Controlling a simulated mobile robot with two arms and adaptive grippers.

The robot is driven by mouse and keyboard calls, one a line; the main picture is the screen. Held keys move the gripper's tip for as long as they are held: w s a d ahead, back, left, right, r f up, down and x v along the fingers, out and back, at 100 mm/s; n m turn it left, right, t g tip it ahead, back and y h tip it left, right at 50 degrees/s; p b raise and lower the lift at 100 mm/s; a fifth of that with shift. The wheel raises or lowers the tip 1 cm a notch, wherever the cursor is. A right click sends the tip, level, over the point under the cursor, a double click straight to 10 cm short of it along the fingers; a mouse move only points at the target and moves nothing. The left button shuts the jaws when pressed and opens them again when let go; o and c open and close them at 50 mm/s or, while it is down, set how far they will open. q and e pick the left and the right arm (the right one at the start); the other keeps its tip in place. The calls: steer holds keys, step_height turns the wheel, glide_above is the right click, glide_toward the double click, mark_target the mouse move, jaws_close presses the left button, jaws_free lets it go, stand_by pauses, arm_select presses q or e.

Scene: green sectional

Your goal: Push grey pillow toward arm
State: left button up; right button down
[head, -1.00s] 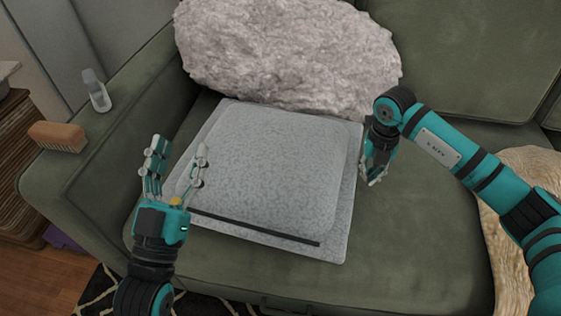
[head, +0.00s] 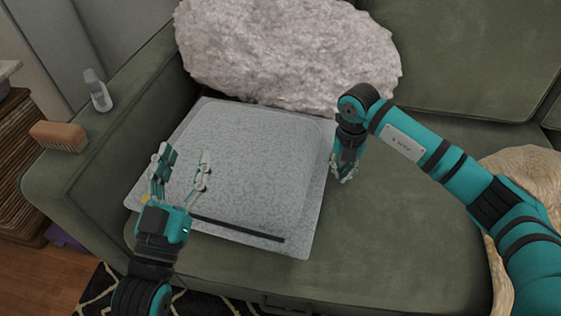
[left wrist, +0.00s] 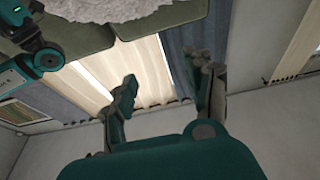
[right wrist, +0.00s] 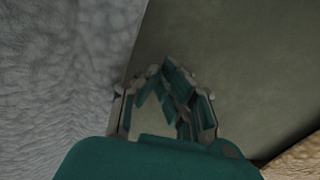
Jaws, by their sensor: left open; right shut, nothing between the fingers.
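The grey pillow (head: 250,165) lies flat on the green sofa seat, close to the sofa's left arm (head: 95,155). Its left corner reaches that arm's inner side. My right gripper (head: 342,178) is shut and empty at the pillow's right edge; whether it touches is hard to tell. In the right wrist view the grey pillow (right wrist: 60,80) fills the left side, beside the shut fingers (right wrist: 172,75). My left gripper (head: 180,165) is open and empty, in front of the pillow's left part and hiding some of it. The left wrist view shows its spread fingers (left wrist: 165,90).
A fluffy white pillow (head: 285,55) leans on the backrest behind the grey pillow. A cream fluffy item (head: 525,170) is at the right.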

mark_target(325, 162)
steer(key=shift+w+a, duration=0.15)
steer(key=shift+a, duration=0.8)
steer(key=shift+w+a, duration=0.15)
steer(key=shift+a, duration=0.8)
arm_select(q)
steer(key=shift+s+d+r, duration=0.1)
steer(key=shift+r, duration=0.45)
arm_select(e)
steer(key=shift+w+a, duration=0.2)
steer(key=shift+a, duration=1)
steer(key=shift+s+d, duration=0.15)
steer(key=shift+d, duration=0.7)
arm_select(q)
steer(key=shift+w+a+f+g+y+p, duration=0.1)
steer(key=shift+w+f+g+y+p, duration=0.1)
steer(key=shift+f+g, duration=0.55)
steer(key=shift+w+a+f+g+y+p, duration=0.15)
steer(key=shift+f+g+y+p, duration=0.1)
steer(key=shift+f, duration=0.9)
steer(key=shift+w+a+f+g+y+p, duration=0.15)
steer(key=shift+f+g, duration=0.35)
steer(key=shift+f, duration=0.45)
arm_select(e)
steer(key=shift+s+d, duration=0.15)
steer(key=shift+d, duration=0.6)
steer(key=shift+s+d, duration=0.1)
steer(key=shift+d, duration=0.6)
arm_select(q)
steer(key=shift+s, duration=0.1)
